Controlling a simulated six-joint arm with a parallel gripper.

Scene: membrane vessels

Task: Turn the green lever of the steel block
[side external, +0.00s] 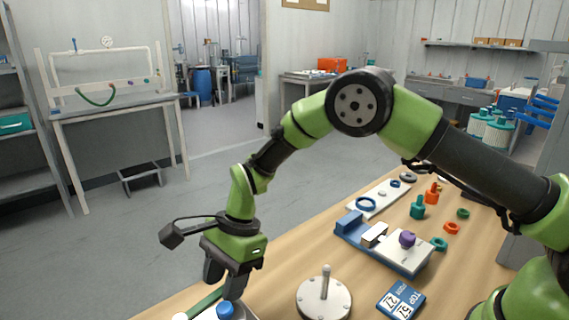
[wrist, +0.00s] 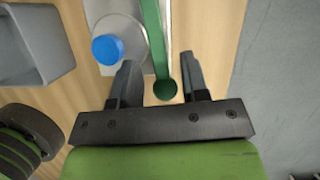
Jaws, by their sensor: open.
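The green lever (wrist: 153,35) runs lengthwise between the open fingers of my gripper (wrist: 160,70) in the wrist view, its dark green rounded end (wrist: 165,90) close to the palm. No contact with either finger is clear. The light grey steel block (wrist: 126,28) lies under the lever, with a round blue cap (wrist: 107,49) to the left. In the side external view my gripper (side external: 224,282) points down over the block at the bottom edge. The lever (side external: 206,300) and blue cap (side external: 225,309) show there, but most of the block is cut off.
A round metal plate with an upright post (side external: 324,296) stands right of my gripper. Further right are a blue card (side external: 401,300) and a blue-and-white fixture with a purple knob (side external: 407,239). A grey bin (wrist: 35,45) is left in the wrist view; the table edge is right.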

